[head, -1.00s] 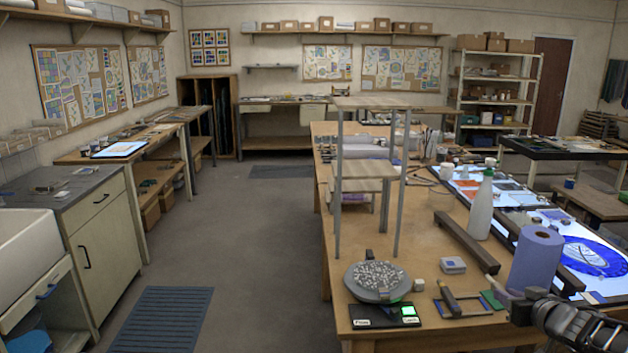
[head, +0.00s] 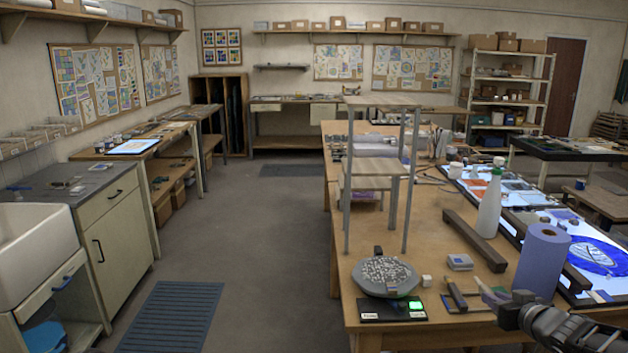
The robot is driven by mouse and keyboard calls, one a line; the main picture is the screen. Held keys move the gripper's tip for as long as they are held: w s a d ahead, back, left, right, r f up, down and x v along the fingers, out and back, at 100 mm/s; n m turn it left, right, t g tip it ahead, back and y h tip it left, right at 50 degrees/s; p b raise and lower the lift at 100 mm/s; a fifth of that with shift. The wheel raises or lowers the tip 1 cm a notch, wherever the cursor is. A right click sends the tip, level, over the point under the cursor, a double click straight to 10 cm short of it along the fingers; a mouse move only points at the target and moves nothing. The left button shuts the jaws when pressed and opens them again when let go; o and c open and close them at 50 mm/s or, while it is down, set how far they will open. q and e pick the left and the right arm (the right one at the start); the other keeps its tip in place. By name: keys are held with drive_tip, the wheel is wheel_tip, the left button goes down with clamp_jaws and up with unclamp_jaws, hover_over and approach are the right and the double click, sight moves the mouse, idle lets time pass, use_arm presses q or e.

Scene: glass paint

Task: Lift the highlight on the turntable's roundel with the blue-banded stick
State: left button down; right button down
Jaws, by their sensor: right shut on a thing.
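A round blue roundel (head: 597,256) with a pale leaf-like pattern lies on the lit panel at the right edge of the workbench. I cannot tell whether a turntable is under it. My right gripper (head: 503,304) is at the lower right, over the bench's near edge, left of and nearer than the roundel and well apart from it. It is shut on a thin pale lilac thing (head: 486,290), too small and partly hidden to name; I see no blue band on it. My left gripper is out of view.
A grey round dish of granules (head: 386,288) sits at the bench's near left corner.

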drive_tip(key=s+a+f, duration=0.2)
drive_tip(key=a+f, duration=0.2)
drive_tip(key=a, duration=0.8)
drive_tip(key=s+a+f, duration=0.2)
drive_tip(key=a+f, duration=0.2)
drive_tip(key=a, duration=0.8)
drive_tip(key=shift+s, duration=0.4)
drive_tip(key=shift+d, duration=0.1)
wheel_tip(320, 180, up, 11)
drive_tip(key=p, duration=0.4)
